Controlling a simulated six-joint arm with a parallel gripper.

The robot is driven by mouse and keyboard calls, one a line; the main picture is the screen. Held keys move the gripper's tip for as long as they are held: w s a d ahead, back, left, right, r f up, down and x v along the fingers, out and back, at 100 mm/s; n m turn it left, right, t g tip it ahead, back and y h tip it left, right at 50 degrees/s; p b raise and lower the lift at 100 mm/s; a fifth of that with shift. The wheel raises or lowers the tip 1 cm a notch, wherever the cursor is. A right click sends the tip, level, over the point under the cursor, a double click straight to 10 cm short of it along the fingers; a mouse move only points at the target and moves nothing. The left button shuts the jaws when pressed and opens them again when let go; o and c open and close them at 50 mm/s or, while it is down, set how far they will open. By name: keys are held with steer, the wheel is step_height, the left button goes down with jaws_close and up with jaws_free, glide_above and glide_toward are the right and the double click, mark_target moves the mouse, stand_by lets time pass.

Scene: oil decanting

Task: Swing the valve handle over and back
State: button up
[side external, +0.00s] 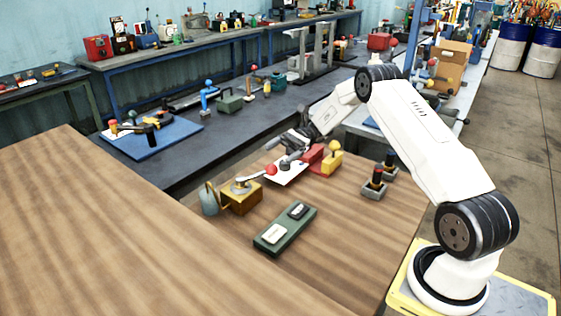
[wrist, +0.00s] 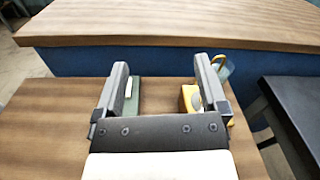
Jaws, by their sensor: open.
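The valve is a brass-coloured block (side external: 241,201) with a metal lever on top, standing on the brown table. Its handle ends in a red ball (side external: 271,169) that points right, towards my gripper. My gripper (side external: 290,158) is open, just right of the red ball and above the table; I cannot tell the exact gap. The brass block (wrist: 189,97) shows there partly behind the right finger. The red ball is not visible in that view.
A grey can (side external: 209,199) stands left of the valve. A white plate (side external: 290,174), a red block (side external: 314,154) and a yellow block with a ball (side external: 332,162) are near my gripper. Dark posts (side external: 376,184) stand right.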

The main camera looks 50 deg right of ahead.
steer(key=s+a+r, duration=0.2)
steer(key=s+r, duration=0.2)
steer(key=s, duration=0.4)
steer(key=shift+s, duration=0.4)
steer(key=c, duration=0.7)
steer(key=shift+a+m+t, duration=0.1)
steer(key=shift+m+t, duration=0.2)
steer(key=shift+m, duration=0.1)
steer(key=c, duration=0.3)
steer(key=shift+f+m+t, duration=0.15)
steer(key=shift+m+t, duration=0.15)
steer(key=shift+m, duration=0.3)
jaws_close()
steer(key=s+d+f+m+t+h, duration=0.2)
steer(key=f+m+t+h, duration=0.2)
steer(key=m, duration=1.2)
steer(key=s+d+f+m+t+h, duration=0.2)
steer(key=f+m+t+h, duration=0.3)
steer(key=m, duration=1.2)
steer(key=t+h, duration=0.4)
steer(key=shift+f+m, duration=0.25)
steer(key=shift+m, duration=0.05)
